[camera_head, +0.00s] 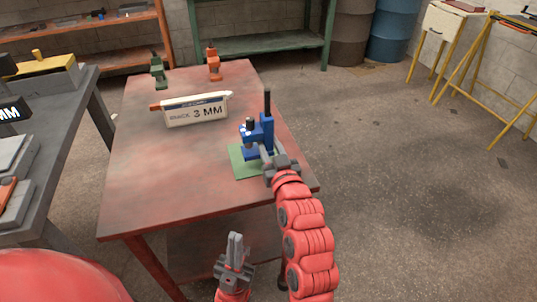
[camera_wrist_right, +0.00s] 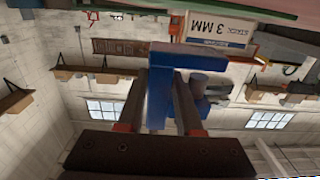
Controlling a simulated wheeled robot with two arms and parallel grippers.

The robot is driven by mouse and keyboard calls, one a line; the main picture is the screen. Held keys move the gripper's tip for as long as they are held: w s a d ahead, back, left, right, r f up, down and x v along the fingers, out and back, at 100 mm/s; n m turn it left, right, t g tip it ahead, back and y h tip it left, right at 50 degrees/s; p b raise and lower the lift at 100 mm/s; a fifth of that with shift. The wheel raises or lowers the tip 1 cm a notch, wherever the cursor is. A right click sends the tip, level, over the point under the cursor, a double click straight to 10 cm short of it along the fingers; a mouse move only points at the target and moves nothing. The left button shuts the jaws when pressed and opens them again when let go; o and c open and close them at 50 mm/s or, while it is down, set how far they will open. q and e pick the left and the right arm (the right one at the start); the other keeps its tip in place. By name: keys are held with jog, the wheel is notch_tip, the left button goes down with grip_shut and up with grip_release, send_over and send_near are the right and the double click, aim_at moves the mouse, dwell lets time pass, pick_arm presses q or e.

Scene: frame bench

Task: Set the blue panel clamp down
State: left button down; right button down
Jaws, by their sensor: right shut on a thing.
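The blue panel clamp (camera_head: 265,133), with a black handle sticking up, is upright over the green mat (camera_head: 240,166) at the right side of the red table. My right gripper (camera_head: 270,158) is shut on its near side. The clamp also shows between the right fingers in the right wrist view (camera_wrist_right: 159,88). I cannot tell whether its base touches the mat; the gripper hides part of it. My left gripper (camera_head: 236,246) is empty, its fingers together, low in front of the table.
A sign reading 3 MM (camera_head: 196,109) stands on the red table (camera_head: 150,180). A green clamp (camera_head: 158,72) and an orange clamp (camera_head: 214,64) stand at its back edge. A grey bench (camera_head: 75,115) is at left. The table's front left is clear.

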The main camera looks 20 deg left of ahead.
notch_tip(320, 180, down, 4)
jog(key=shift+w+r, duration=0.1)
jog(key=shift+r, duration=0.15)
jog(key=shift+a, duration=0.1)
jog(key=shift+f, duration=0.2)
jog(key=c, duration=0.6)
grip_release()
jog(key=shift+o, duration=0.2)
jog(key=shift+r, duration=0.1)
jog(key=shift+r, duration=0.15)
jog(key=v, duration=1.2)
